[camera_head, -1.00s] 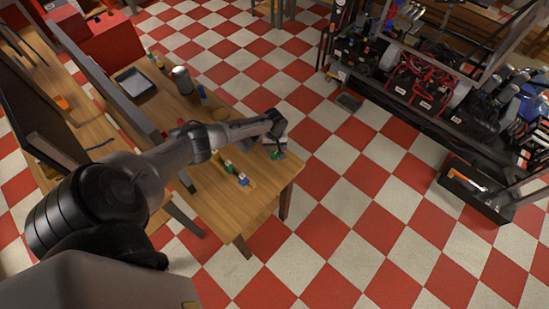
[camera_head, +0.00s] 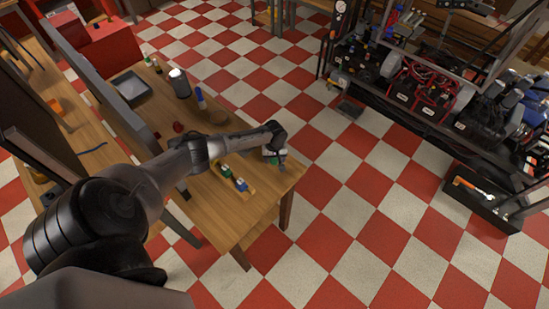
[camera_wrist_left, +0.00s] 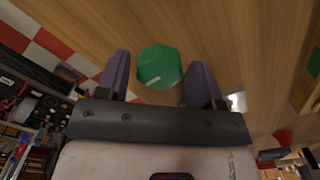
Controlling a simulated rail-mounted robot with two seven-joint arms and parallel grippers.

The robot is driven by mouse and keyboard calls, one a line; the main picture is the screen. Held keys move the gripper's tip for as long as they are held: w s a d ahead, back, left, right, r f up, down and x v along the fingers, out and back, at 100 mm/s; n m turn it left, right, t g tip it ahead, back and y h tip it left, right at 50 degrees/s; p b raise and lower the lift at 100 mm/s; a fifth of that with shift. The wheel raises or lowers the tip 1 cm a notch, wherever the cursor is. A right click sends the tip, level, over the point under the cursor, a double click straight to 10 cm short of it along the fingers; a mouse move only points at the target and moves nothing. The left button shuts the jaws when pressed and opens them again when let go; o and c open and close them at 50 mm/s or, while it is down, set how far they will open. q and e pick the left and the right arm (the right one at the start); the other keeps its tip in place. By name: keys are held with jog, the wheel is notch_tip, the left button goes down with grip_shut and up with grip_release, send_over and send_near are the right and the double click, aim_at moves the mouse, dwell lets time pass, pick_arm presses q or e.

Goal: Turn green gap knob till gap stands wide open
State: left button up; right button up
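The green knob (camera_wrist_left: 160,65) is a faceted green piece in the left wrist view, in front of a wooden surface. My left gripper (camera_wrist_left: 158,68) has its two purple-grey fingers apart, one on each side of the knob. A space shows between the knob and each finger, wider on the right. In the head view my left gripper (camera_head: 276,157) is low over the near right corner of the wooden table (camera_head: 262,200). The gap that the knob belongs to cannot be made out; my arm and gripper hide that spot. My right gripper is out of view.
Small green and blue pieces (camera_head: 241,184) stand near the gripper on the table. A crowded workbench (camera_head: 420,85) is at the right. Checkered floor lies open between them.

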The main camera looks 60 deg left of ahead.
pick_arm(q)
jog(key=c, duration=0.7)
